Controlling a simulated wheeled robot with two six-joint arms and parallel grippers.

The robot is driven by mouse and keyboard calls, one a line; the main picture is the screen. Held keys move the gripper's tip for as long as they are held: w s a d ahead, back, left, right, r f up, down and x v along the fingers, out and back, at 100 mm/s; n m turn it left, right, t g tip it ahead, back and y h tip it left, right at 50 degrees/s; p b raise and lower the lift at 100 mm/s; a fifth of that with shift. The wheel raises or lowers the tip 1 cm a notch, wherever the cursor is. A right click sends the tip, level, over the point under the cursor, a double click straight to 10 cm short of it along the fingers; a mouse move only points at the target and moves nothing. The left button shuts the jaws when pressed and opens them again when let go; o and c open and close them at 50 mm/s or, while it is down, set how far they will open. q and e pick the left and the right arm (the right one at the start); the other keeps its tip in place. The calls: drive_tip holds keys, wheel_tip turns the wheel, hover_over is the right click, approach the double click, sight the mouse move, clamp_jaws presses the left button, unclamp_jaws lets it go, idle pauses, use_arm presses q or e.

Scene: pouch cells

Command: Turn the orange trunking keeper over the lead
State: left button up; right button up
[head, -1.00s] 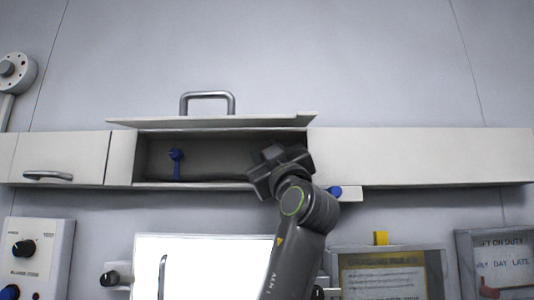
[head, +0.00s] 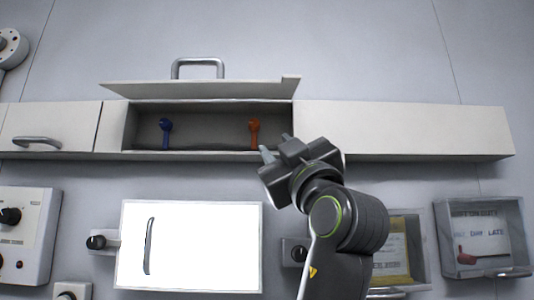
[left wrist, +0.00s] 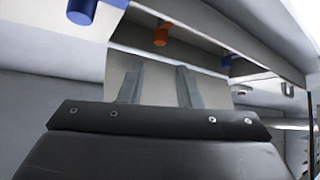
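The orange keeper (head: 254,132) stands upright inside the open trunking (head: 210,127), near its right end. It also shows in the left wrist view (left wrist: 161,35), ahead of and above my fingers. A blue keeper (head: 166,133) stands near the left end. My left gripper (head: 277,147) is just below and right of the orange keeper, apart from it. Its two fingers are spread with nothing between them, as the left wrist view (left wrist: 158,88) shows. I cannot make out the lead clearly inside the dark trunking. My right gripper is not in view.
The raised lid (head: 200,89) with its grey handle (head: 200,66) is above the opening. Closed trunking (head: 400,130) runs to the right. Below are a bright panel (head: 205,245), a control box with a knob (head: 25,235) and a clear case (head: 485,237).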

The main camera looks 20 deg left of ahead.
use_arm(q)
drive_tip(key=shift+b+v, duration=0.55)
drive_tip(key=shift+v, duration=1.25)
